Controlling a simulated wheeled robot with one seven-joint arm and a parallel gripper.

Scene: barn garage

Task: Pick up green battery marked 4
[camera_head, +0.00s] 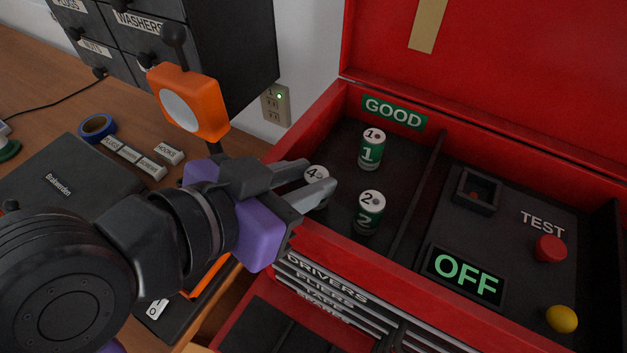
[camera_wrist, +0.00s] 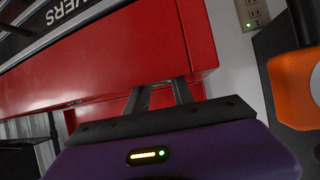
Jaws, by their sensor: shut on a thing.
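The battery marked 4 (camera_head: 316,173) is at the left end of the GOOD compartment in the head view. Only its pale top with the 4 shows clearly; its body is mostly hidden by my gripper. My gripper (camera_head: 318,180) reaches over the red toolbox wall, with its two fingers on either side of the battery, shut on it. In the wrist view my gripper's fingers (camera_wrist: 160,95) reach past the red toolbox edge, and their tips and the battery are hidden.
Green batteries marked 1 (camera_head: 371,152) and 2 (camera_head: 369,214) stand upright nearby in the open red toolbox (camera_head: 300,240). A divider separates them from the test panel, with an OFF display (camera_head: 463,276), red button (camera_head: 550,249) and yellow knob (camera_head: 561,319). An orange device (camera_head: 190,103) stands behind my wrist.

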